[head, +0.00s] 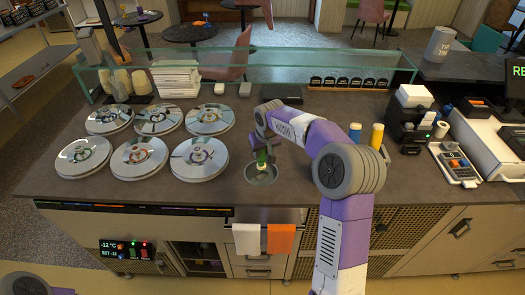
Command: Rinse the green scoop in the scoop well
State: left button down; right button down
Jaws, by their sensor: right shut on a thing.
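The scoop well (250,180) is a small round metal basin set in the counter, right of the lidded wells. My right gripper (262,152) points down over it and is shut on the green scoop (262,158). The green handle shows just below the jaws. The scoop's lower end is at the well's opening; I cannot tell how deep it sits. The right arm reaches in from the lower right and partly hides the gripper. My left gripper is out of view; only a bit of that arm shows at the lower left.
Several round metal lids (140,157) cover the wells to the left. A glass guard (290,62) runs along the back. Yellow (377,135) and white containers stand to the right, near a card terminal (455,165). White and orange towels (281,238) hang at the front.

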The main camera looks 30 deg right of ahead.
notch_tip(320, 180, up, 13)
jog(key=p, duration=1)
jog(key=shift+p, duration=0.35)
